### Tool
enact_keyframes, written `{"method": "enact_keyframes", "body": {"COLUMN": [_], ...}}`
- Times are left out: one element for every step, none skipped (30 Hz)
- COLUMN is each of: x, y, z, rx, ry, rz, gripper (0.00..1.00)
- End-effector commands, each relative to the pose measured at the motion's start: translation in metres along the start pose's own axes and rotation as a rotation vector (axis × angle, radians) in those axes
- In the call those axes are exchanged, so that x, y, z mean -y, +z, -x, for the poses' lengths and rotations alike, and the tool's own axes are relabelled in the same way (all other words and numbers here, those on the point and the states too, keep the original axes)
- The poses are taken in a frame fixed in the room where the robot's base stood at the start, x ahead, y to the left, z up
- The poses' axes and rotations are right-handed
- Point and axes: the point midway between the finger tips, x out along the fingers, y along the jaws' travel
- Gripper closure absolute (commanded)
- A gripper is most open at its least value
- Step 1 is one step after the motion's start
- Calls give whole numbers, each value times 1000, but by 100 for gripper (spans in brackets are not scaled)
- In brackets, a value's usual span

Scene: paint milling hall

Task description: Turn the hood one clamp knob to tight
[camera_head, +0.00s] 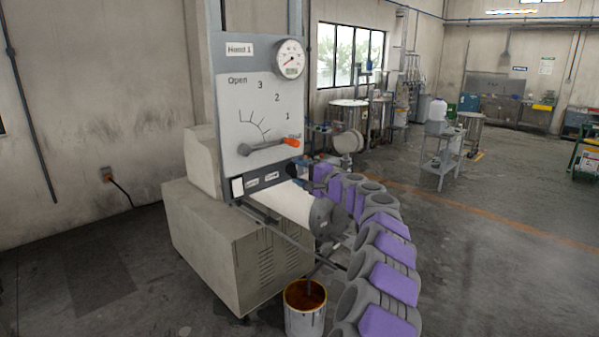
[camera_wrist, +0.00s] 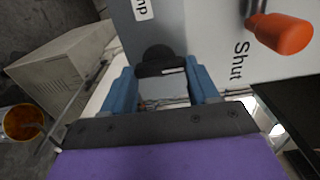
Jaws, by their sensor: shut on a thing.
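The hood one panel (camera_head: 240,110) stands upright on the left of the head view. In the wrist view a black knob (camera_wrist: 156,58) with a short white mark sits low on this panel. My gripper (camera_wrist: 162,80) has its blue fingers on either side of the knob and is shut on it. In the head view my gripper (camera_head: 300,168) is small at the panel's lower right edge, and the knob is largely hidden there. A label ending in "mp" (camera_wrist: 142,9) is near the knob; the rest is cut off.
A lever with an orange grip (camera_head: 291,142) points at "Shut", close to my gripper; the orange grip (camera_wrist: 282,33) also shows in the wrist view. A round gauge (camera_head: 290,58) is above. A bucket of brown paint (camera_head: 305,318) stands below. Floor to the right is open.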

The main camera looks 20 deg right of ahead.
Motion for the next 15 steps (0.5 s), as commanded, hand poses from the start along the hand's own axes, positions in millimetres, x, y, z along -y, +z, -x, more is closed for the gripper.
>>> {"method": "enact_keyframes", "body": {"x": [-2, -2, -2, -2, -2, -2, -2, -3, -3, -3, -3, -3, -2, -2, -2], "y": [-2, -1, -2, -2, -2, -2, -2, -2, -2, -2, -2, -2, -1, -1, -1], "z": [1, 1, 1, 1, 1, 0, 0, 0, 0, 0, 0, 0, 0, 0, 1], "rx": [-3, -3, -3, -3, -3, -3, -3, -3, -3, -3, -3, -3, -2, -2, -2], "ry": [2, 2, 2, 3, 3, 3, 3, 3, 3, 3, 3, 3, 3, 3, 2], "rz": [-4, -4, -4, -4, -4, -4, -4, -4, -4, -4, -4, -4, -3, -3, -3], "gripper": [71, 71, 71, 71, 71, 71, 71, 71, 71, 39, 36, 32, 29, 26, 22]}}
